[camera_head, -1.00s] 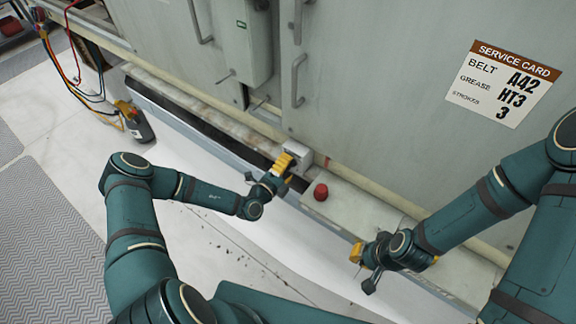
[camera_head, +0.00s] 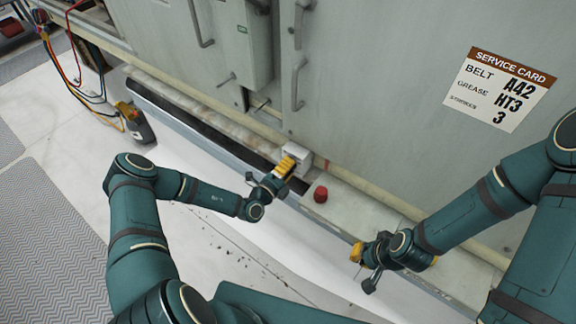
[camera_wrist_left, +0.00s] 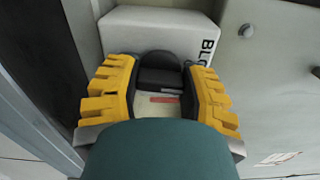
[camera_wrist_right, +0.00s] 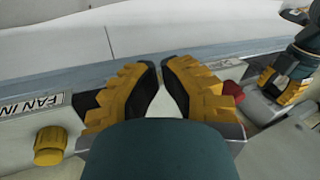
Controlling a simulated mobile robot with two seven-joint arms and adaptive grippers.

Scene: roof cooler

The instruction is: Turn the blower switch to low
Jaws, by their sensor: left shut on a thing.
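The blower switch is a white box (camera_head: 304,156) low on the cooler's front. In the left wrist view its lettering, starting "BLO", is partly cut off by my finger (camera_wrist_left: 150,17). A black knob (camera_wrist_left: 160,66) sticks out of it. My left gripper (camera_head: 287,167) is at the box, with its yellow fingers shut on either side of the knob. The rest of the switch face is mostly hidden. My right gripper (camera_head: 360,257) is away to the right with nothing between its fingers; in the right wrist view its fingertips (camera_wrist_right: 160,62) are close together.
A red knob (camera_head: 320,195) stands on the ledge right of the box. A yellow knob (camera_wrist_right: 49,146) sits beside a "FAN IN" label. A service card (camera_head: 500,88) is on the panel.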

